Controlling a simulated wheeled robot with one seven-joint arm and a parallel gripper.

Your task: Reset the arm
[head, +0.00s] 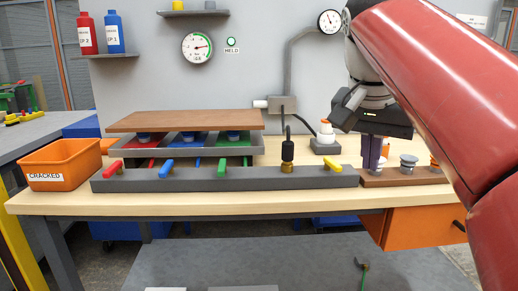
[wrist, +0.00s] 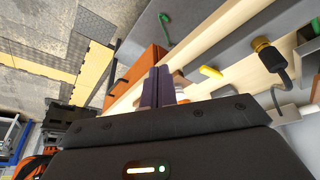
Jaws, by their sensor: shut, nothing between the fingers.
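My gripper (head: 371,154) hangs from my red arm at the right of the head view, above the right part of the workbench (head: 220,200). Its two dark purple fingers are together with nothing between them. They point down over a brown wooden board with small cups (head: 408,163), and hide part of it. In the wrist view my gripper (wrist: 157,72) also shows shut, with the orange drawer (wrist: 136,72) beyond its fingers.
A grey rail (head: 230,179) with red, blue, green and yellow handles runs along the bench front. A brown board (head: 185,121) lies over trays behind it. An orange bin (head: 62,165) labelled CRACKED stands left.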

